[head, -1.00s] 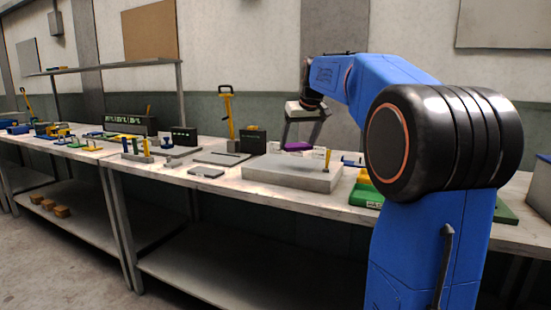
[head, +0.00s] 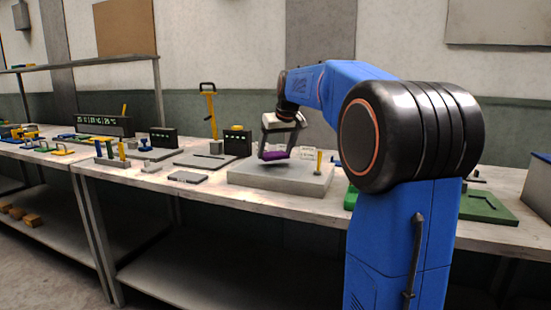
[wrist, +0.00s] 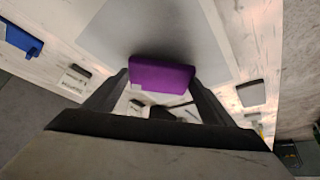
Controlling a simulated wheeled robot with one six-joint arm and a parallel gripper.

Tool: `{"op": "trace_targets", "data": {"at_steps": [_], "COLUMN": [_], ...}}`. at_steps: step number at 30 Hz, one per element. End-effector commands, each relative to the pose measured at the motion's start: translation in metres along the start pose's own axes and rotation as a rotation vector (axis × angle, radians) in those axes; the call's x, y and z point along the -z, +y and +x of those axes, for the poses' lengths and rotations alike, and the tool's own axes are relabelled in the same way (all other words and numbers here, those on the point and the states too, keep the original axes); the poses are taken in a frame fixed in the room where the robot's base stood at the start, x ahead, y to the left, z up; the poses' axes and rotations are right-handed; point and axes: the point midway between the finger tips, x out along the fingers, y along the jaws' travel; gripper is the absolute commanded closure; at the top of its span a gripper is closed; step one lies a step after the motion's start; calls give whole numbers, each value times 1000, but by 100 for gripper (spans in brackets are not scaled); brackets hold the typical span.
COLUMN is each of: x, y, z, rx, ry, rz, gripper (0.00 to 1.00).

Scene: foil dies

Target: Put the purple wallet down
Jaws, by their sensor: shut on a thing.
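The purple wallet (head: 274,155) is between the fingers of my gripper (head: 276,156), which is shut on it. In the head view it is over the left part of a grey slab (head: 275,182) on the workbench; I cannot tell whether it touches the slab. The wallet also fills the gap between the fingertips in the wrist view (wrist: 161,75), with the slab's grey surface (wrist: 150,30) beyond it.
A yellow-topped post (head: 318,162) rises at the slab's right end. Dark boxes (head: 238,142) and a flat grey plate (head: 188,177) lie left of the slab. A green plate (head: 487,206) lies on the right. The bench top (head: 210,190) has a clear strip in front.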

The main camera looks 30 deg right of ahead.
Motion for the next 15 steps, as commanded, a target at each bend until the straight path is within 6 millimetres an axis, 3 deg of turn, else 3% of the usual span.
{"op": "trace_targets", "data": {"at_steps": [6, 15], "x": [-14, -14], "y": [0, 0], "z": [23, 24], "rx": [1, 0], "ry": [-2, 0], "rz": [1, 0], "gripper": [49, 49]}}
